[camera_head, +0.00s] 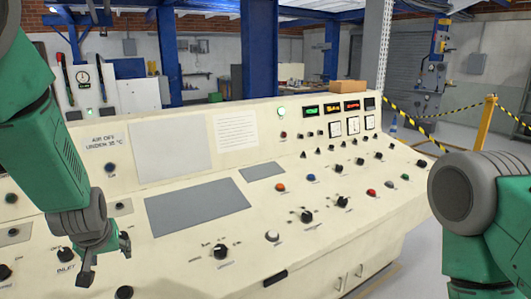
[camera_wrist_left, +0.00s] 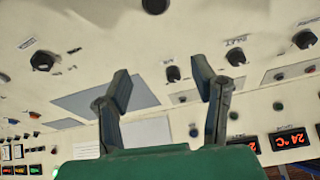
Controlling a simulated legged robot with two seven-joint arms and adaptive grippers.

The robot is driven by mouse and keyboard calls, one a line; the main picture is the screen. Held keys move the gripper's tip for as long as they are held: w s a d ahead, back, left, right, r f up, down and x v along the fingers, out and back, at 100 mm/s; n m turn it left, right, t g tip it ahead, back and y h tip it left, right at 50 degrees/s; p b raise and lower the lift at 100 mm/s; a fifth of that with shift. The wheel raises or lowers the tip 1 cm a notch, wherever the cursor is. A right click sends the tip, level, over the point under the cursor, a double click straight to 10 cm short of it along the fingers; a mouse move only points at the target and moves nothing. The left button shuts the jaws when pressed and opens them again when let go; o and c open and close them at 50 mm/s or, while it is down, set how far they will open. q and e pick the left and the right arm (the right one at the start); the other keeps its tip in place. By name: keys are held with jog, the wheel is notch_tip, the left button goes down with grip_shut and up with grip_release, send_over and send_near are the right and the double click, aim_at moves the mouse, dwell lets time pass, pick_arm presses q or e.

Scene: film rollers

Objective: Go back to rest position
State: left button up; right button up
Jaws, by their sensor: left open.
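My left gripper (camera_head: 106,262) hangs over the left part of the cream control panel (camera_head: 400,168), near the INLET knob (camera_head: 64,254). Its two fingers are apart with nothing between them. In the left wrist view the gripper (camera_wrist_left: 162,84) also shows open and empty, with the panel's face beyond the fingertips. I cannot tell the exact gap between fingers and panel. My right arm (camera_head: 480,215) shows at the right edge, to the right of the panel; its gripper is out of view.
The panel carries several knobs, such as a black one (camera_head: 220,251), coloured buttons and lit displays (camera_head: 332,107). A cardboard-coloured box (camera_head: 348,86) sits on its top. A yellow post (camera_head: 485,124) with striped tape stands at the right. Floor shows right of the panel.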

pick_arm(q)
jog(key=s+d+f+m+g+b, duration=0.1)
jog(key=s+f+b, duration=0.1)
jog(key=s+f, duration=0.7)
jog(key=s+d+f+m+g+b, duration=0.1)
jog(key=s+f+m+b, duration=0.1)
jog(key=s+f, duration=0.65)
jog(key=s+d+f+m+g+h+b, duration=0.1)
jog(key=s+d+f+b, duration=0.1)
jog(key=s+f, duration=0.5)
jog(key=s+d+f+m+g+h+b, duration=0.1)
jog(key=s+d+f+b, duration=0.1)
jog(key=s+f, duration=0.4)
jog(key=shift+s+d+f+g+h, duration=0.4)
jog(key=shift+s, duration=1.35)
pick_arm(e)
notch_tip(320, 180, down, 8)
pick_arm(q)
jog(key=shift+a, duration=0.1)
pick_arm(e)
jog(key=shift+s+r, duration=0.1)
pick_arm(q)
jog(key=shift+w+a+f, duration=0.1)
jog(key=shift+a+f, duration=0.05)
jog(key=shift+a, duration=0.1)
pick_arm(e)
jog(key=shift+a+r, duration=0.1)
jog(key=shift+a, duration=0.2)
